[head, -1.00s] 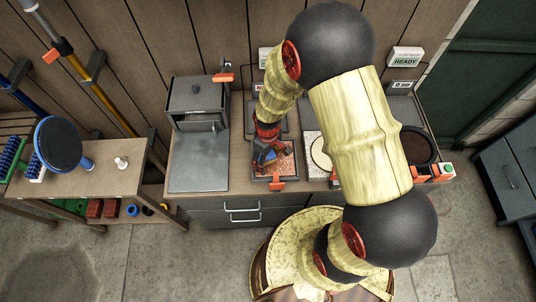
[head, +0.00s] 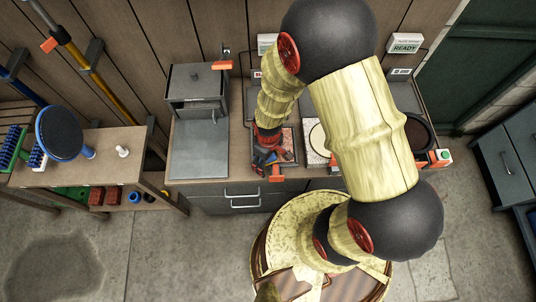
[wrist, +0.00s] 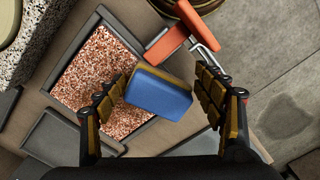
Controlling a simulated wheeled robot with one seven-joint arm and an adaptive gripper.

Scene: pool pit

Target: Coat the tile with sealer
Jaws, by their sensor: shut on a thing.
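The tile (wrist: 95,75) is a rusty-red speckled square inside a dark frame; in the head view the tile (head: 288,140) lies on the bench, partly hidden by my gripper. My gripper (head: 266,158) is over its front left part. In the wrist view my gripper (wrist: 163,97) has a blue block with a tan, sponge-like layer (wrist: 160,92) between its fingers and is shut on it. The block overlaps the frame's edge in this view. I cannot tell whether it touches the tile. No sealer container is clearly identifiable.
An orange clamp (wrist: 166,44) sits at the frame's front edge. A grey metal plate (head: 198,150) and small oven (head: 196,90) stand left. A cream disc on a speckled slab (head: 319,140) and a dark round pan (head: 418,133) are right. A side shelf (head: 105,165) holds brushes.

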